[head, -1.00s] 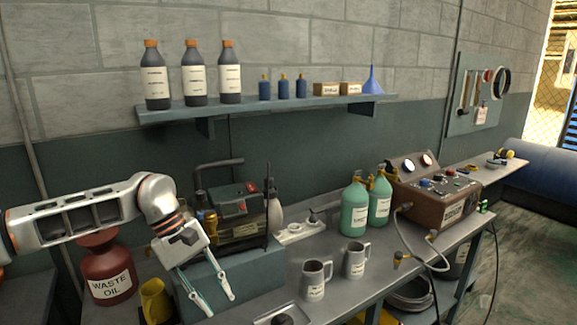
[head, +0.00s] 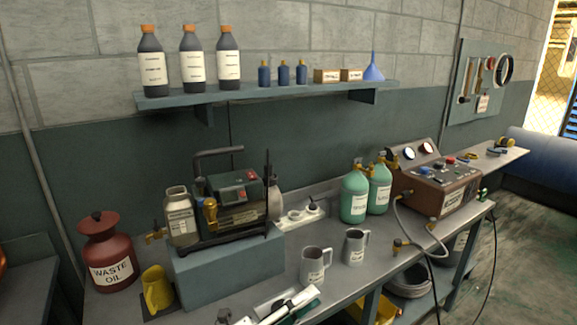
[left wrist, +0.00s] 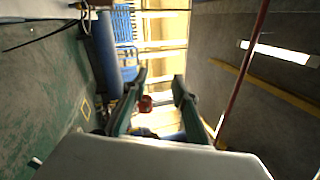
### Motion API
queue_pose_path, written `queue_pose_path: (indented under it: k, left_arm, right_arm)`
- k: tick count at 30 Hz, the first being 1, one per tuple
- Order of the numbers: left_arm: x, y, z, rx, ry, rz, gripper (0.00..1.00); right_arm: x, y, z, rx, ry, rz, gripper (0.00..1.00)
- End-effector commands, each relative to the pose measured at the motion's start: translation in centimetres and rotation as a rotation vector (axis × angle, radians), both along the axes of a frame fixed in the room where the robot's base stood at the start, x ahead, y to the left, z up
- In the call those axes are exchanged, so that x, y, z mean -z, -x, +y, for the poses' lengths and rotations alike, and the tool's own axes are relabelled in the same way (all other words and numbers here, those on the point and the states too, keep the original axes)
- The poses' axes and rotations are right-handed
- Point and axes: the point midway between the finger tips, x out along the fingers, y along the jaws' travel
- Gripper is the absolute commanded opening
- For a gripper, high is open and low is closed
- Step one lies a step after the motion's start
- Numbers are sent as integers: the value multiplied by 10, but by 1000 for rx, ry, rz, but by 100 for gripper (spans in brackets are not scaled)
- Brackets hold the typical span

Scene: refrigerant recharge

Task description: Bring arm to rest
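My right gripper is in neither view.
Two grey mugs (head: 315,265) stand on the bench close behind the gripper. The pump (head: 235,205) sits on a grey-blue block (head: 225,270). A red waste oil can (head: 108,255) and a yellow jug (head: 156,290) are at left. Green bottles (head: 354,195) and a gauge box (head: 440,190) are at right.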

Motion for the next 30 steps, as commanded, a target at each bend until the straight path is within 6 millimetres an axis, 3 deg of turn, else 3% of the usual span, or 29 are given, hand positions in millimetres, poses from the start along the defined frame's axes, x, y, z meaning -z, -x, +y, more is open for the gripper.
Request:
queue_pose_path:
  k: [5,8,12,18,24,30]
  left_arm:
    - [71,-9,59,-192,242,481,28]
    - [122,0,98,-308,380,740,28]
    - [194,31,151,-472,568,1058,28]
    - [276,96,211,-682,790,1387,28]
    - [324,155,248,-836,944,1579,28]
    - [337,175,259,-887,992,1633,28]
  right_arm:
    - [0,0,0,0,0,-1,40]
    - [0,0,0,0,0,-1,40]
    - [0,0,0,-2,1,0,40]
    - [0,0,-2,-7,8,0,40]
    - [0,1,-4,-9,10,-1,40]
    - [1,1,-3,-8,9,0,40]
